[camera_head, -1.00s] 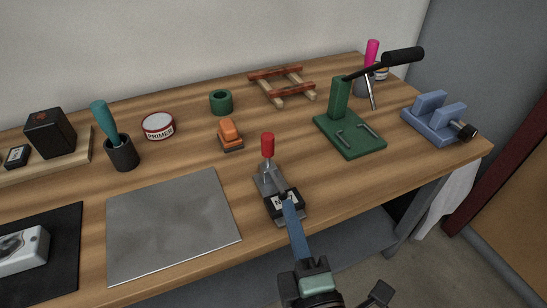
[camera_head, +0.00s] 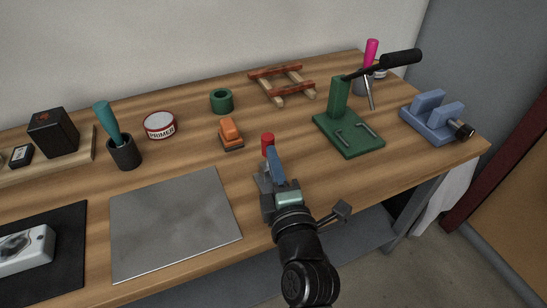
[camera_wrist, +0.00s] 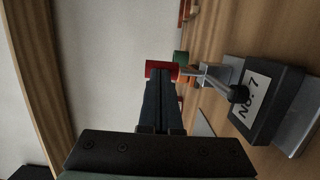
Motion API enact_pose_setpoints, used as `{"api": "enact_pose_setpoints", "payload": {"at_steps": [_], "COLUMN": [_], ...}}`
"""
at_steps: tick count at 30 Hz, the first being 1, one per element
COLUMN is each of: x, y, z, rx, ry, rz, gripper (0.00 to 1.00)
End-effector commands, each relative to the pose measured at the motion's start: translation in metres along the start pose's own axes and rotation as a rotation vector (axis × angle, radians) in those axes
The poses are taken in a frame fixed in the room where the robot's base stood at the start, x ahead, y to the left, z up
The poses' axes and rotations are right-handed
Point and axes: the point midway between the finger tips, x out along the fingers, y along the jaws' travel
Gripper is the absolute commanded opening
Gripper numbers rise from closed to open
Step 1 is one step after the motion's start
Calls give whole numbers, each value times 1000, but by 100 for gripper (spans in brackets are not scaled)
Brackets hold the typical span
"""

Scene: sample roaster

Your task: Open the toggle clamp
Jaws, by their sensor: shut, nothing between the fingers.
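The toggle clamp (camera_head: 261,184) stands near the front edge of the bench, with its red-tipped handle (camera_head: 267,140) upright. The red grip also shows in the wrist view (camera_wrist: 160,70), beyond my fingertips. A dark block with a "No. 7" label (camera_wrist: 258,98) sits under the clamp's pressing tip (camera_wrist: 238,94). My gripper (camera_head: 273,152) is shut and empty, its blue fingers pointing up and away at the handle, just on the near side of the red grip. Whether the fingertips touch the grip I cannot tell. My wrist hides much of the clamp in the head view.
A grey metal sheet (camera_head: 175,222) lies to the left. An orange object (camera_head: 230,132) and a green ring (camera_head: 221,100) are behind the clamp. A green bending jig (camera_head: 350,135) and a blue vise (camera_head: 434,118) stand to the right. Bare wood lies between clamp and jig.

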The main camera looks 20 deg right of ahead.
Motion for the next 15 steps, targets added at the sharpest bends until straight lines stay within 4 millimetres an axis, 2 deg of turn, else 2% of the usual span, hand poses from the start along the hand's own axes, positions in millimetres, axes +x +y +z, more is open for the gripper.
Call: {"api": "enact_pose_setpoints", "payload": {"at_steps": [15], "x": [2], "y": [6], "z": [-1], "rx": [-5], "ry": [0], "rz": [-32], "gripper": [0]}}
